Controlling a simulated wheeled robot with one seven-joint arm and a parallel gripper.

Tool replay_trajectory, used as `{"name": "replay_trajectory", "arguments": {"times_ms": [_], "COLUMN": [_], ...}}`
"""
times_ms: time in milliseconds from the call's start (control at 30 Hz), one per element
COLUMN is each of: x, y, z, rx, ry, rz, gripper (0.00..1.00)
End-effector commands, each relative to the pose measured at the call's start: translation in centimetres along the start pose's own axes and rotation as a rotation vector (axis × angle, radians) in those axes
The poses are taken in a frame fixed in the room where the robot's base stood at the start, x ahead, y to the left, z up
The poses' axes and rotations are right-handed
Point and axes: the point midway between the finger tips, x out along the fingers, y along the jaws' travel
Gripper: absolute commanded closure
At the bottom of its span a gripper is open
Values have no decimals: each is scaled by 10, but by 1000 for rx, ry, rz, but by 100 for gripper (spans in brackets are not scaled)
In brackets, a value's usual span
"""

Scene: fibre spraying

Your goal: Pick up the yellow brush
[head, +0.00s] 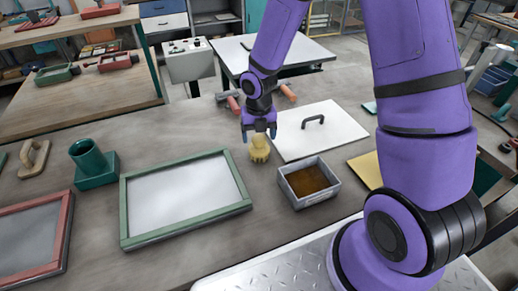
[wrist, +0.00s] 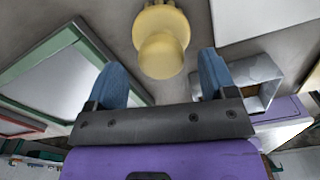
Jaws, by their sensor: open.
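The yellow brush (head: 259,149) stands on the grey bench between the green-framed screen and the white board in the head view. It looks like a rounded knob on a wider round base. In the wrist view the brush (wrist: 161,42) is at the top centre, ahead of the gap between my fingers. My gripper (head: 259,133) is just above and behind the brush in the head view, fingers pointing down. In the wrist view its two blue fingers (wrist: 163,75) are spread apart with nothing between them. I cannot tell whether a finger touches the brush.
A green-framed screen (head: 133,217) lies left of the brush. A grey tray (head: 299,203) with brown contents is to the right. A white board with a black handle (head: 345,130) lies behind right. Red-handled tools (head: 233,105) lie behind my gripper. A green holder (head: 96,181) stands further left.

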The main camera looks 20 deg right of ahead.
Motion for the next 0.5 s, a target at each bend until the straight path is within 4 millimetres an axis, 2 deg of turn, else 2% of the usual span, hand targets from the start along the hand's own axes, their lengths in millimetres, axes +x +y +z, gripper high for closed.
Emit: {"name": "replay_trajectory", "arguments": {"times_ms": [100, 200, 500], "x": [18, 28, 34], "y": [-1, -1, -2], "z": [-2, -2, -1], "rx": [-3, -3, 0], "ry": [3, 2, 0], "rz": [-2, -1, 0], "gripper": [23, 23, 23]}}
